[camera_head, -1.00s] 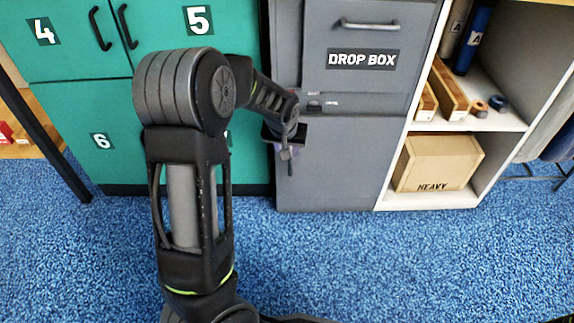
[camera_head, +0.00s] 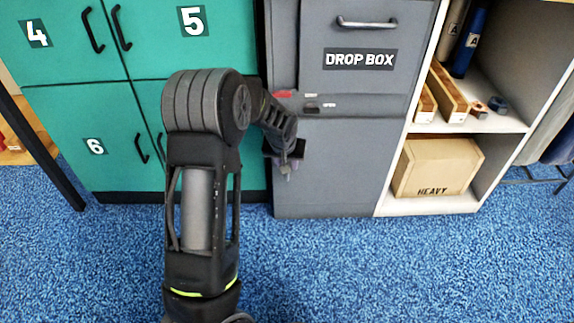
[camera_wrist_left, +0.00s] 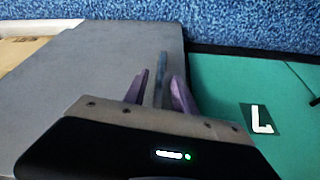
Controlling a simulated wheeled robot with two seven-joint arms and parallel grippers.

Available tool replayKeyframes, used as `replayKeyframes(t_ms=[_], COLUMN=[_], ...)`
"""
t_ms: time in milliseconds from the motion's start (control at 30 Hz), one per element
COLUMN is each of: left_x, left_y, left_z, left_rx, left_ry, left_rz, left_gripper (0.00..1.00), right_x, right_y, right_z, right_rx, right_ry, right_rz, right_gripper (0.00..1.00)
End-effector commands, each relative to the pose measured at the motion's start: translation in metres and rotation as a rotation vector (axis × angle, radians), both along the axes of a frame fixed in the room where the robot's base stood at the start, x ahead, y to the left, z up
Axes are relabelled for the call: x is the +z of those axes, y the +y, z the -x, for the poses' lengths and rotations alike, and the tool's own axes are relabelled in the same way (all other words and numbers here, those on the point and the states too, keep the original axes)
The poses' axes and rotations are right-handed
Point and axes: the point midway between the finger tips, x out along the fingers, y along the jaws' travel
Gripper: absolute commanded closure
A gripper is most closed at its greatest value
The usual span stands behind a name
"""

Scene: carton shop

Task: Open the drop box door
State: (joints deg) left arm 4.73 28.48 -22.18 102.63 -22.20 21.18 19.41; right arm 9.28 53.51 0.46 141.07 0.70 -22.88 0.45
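The grey drop box (camera_head: 345,150) stands in the middle of the head view, its label on the upper front and a plain lower panel beneath. A horizontal handle (camera_head: 367,22) is on the upper front. My left gripper (camera_head: 285,168) is at the left edge of the lower panel, partly hidden by my wrist. In the left wrist view its purple fingers (camera_wrist_left: 161,92) are apart, with a narrow dark upright bar (camera_wrist_left: 161,75) between them and visible gaps. The bar looks like a handle; I cannot tell whether the fingers touch it. My right gripper is not in view.
Green lockers (camera_head: 60,110) adjoin the box on the left. A white shelf (camera_head: 430,205) on the right holds a HEAVY carton (camera_head: 437,165), wooden pieces and a blue cylinder (camera_head: 470,42). A strip with a red mark (camera_head: 283,94) crosses the box. The blue carpet is clear.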

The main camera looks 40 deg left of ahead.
Motion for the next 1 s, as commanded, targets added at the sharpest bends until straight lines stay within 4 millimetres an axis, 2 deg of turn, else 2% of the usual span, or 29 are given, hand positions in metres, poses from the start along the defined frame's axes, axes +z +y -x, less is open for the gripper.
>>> replayKeyframes(t_ms=[267,633,1000], left_x=[-0.0004,-0.0003,-0.0003], left_y=[0.0000,0.0002,0.0002], left_z=[-0.0003,-0.0002,-0.0002], left_rx=[0.000,0.000,0.000], left_ry=[0.000,0.000,0.000], left_rz=[0.000,0.000,0.000], left_gripper=[0.69,0.99,1.00], right_x=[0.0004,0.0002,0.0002], right_y=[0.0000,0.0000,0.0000], right_z=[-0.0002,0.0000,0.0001], right_rx=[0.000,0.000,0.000], right_ry=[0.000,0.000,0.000], right_rz=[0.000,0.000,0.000], right_gripper=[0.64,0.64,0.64])
